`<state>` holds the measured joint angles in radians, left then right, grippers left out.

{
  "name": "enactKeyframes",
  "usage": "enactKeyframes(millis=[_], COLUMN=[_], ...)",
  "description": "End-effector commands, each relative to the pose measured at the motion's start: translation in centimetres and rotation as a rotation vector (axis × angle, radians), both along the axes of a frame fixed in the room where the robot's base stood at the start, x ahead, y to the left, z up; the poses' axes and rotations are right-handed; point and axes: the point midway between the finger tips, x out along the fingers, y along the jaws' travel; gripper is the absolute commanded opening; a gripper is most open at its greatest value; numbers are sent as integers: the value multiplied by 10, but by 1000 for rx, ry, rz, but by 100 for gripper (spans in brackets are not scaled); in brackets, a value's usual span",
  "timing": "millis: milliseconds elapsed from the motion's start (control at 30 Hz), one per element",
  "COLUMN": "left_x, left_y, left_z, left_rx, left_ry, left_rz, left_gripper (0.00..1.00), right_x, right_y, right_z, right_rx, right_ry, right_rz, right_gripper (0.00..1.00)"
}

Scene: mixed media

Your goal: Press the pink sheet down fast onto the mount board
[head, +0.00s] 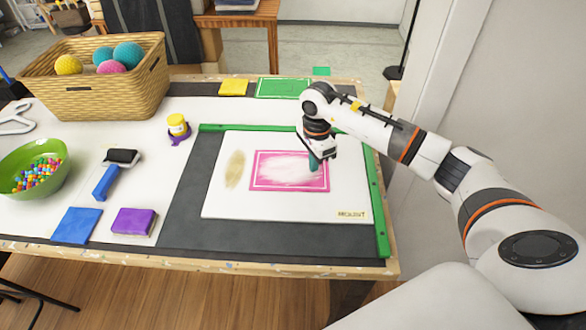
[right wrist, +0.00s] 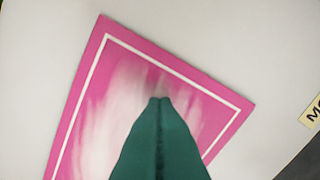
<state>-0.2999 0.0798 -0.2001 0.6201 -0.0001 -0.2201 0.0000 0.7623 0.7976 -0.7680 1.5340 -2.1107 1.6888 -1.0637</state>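The pink sheet (head: 285,172), with a thin white border line and a whitish smeared middle, lies on the white mount board (head: 347,192). In the right wrist view the sheet (right wrist: 128,72) fills the middle, and its visible edges look flat. My right gripper (head: 314,164) points down over the sheet's right part in the head view. Its green fingers (right wrist: 160,100) are together with only a seam between them, and nothing shows in them. Whether the tips touch the sheet I cannot tell. My left gripper is in neither view.
A green rail (head: 376,200) runs along the board's right side. A tan smudge (head: 236,170) marks the board left of the sheet.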

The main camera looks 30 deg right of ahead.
Motion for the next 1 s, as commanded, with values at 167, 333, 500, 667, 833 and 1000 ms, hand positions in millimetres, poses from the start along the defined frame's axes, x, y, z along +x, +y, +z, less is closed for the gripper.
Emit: enactKeyframes(millis=[167,333,500,667,833,1000], left_x=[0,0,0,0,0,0], left_y=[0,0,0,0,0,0], left_z=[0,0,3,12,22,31], left_rx=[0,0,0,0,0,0], left_ry=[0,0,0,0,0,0], left_rz=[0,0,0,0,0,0], left_gripper=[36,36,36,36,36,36], right_x=[-2,-2,-2,-2,-1,0], right_y=[1,1,1,0,0,0], right_z=[-4,-4,2,19,37,55], right_rx=[0,0,-1,-1,-1,0], right_ry=[10,10,9,6,3,1], right_rz=[2,3,3,2,1,1], right_gripper=[0,0,0,0,0,0])
